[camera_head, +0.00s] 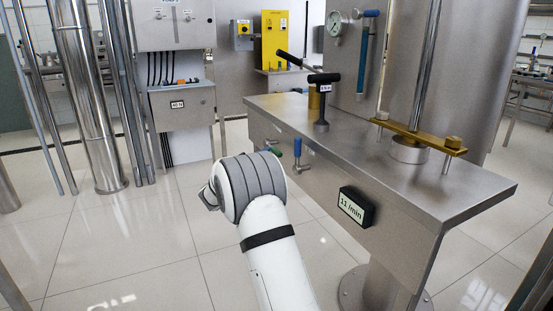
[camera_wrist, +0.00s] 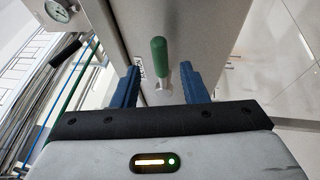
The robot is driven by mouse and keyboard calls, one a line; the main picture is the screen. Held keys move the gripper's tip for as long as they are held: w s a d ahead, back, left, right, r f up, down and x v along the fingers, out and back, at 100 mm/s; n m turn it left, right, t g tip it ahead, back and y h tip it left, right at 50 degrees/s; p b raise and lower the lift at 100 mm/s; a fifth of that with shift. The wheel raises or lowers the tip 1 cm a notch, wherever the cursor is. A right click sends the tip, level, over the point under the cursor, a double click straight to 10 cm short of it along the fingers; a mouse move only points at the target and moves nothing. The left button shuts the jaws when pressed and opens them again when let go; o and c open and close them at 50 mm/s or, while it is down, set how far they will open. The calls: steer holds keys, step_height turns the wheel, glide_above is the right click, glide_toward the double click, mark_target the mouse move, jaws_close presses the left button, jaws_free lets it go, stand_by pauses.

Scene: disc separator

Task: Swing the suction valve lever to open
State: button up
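A valve lever with a green handle (camera_wrist: 159,60) shows in the wrist view, on a short metal stem (camera_wrist: 162,82) against the steel cabinet face. My gripper (camera_wrist: 160,82) is open, with its two blue fingers apart on either side of the lever; neither finger visibly touches it. In the head view the green handle (camera_head: 275,151) is small on the bench's front face, beside a valve with a blue handle (camera_head: 298,147). My arm hides the gripper in the head view.
The steel bench (camera_head: 400,180) carries a black T-handle (camera_head: 323,79), a brass crossbar (camera_head: 418,136) and a display (camera_head: 356,207) on its front edge. A pressure gauge (camera_head: 334,23) is behind. A steel column (camera_head: 88,90) stands left. The tiled floor between is clear.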

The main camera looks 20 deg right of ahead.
steer(key=shift+b+x, duration=0.3)
steer(key=shift+x, duration=1.8)
steer(key=shift+c, duration=0.4)
steer(key=shift+f, duration=0.1)
jaws_close()
